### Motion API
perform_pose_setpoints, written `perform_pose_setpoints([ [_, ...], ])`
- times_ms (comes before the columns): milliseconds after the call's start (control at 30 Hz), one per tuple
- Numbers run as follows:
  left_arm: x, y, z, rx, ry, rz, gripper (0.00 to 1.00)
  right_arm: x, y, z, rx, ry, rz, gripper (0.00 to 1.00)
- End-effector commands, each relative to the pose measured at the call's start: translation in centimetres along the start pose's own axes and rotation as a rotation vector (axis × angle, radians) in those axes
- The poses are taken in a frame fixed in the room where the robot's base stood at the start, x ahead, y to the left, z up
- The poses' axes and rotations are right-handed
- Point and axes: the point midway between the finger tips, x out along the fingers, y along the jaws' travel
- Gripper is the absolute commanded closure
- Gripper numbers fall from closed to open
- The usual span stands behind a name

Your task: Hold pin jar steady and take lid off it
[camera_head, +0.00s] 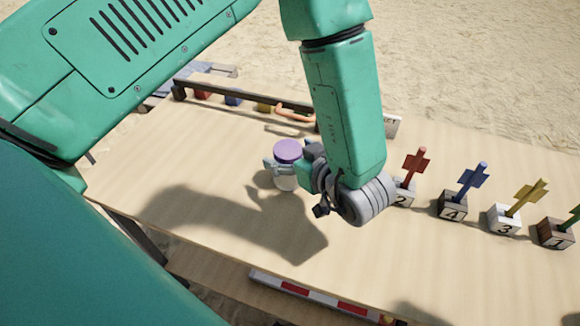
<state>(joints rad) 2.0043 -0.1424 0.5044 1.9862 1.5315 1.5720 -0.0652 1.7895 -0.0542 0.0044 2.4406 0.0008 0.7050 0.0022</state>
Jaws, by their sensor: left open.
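The pin jar (286,183) stands upright on the wooden table, left of the numbered blocks. It has a pale body and a purple lid (288,149) sitting on top. My left gripper (289,165) is open at the jar, with grey finger parts showing on either side of it just below the lid. The wrist partly hides the jar's right side, and I cannot tell whether the fingers touch it. My right gripper is out of view.
Several numbered blocks (452,206) with coloured arrow-shaped pieces stand in a row to the right. A dark rail (245,97) with coloured blocks and an orange curved object (293,115) lies at the back. A red-and-white bar (312,294) is near the front edge. The table's left part is clear.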

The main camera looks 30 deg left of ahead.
Motion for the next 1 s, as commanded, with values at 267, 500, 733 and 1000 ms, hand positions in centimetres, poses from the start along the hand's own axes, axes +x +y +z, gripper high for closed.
perform_pose_setpoints([
  [267, -0.1, 0.1, 0.0, 0.0, 0.002, 0.0, 0.7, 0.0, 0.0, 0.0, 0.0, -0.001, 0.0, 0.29],
  [500, -0.1, 0.1, 0.0, 0.0, 0.001, 0.0, 0.79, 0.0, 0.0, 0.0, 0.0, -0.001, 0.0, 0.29],
  [733, -0.8, 0.1, -1.6, -0.003, 0.002, 0.001, 0.92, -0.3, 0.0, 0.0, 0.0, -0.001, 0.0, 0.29],
  [1000, -2.9, 0.1, -6.7, -0.004, 0.003, 0.001, 0.92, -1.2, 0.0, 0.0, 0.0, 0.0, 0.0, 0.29],
])
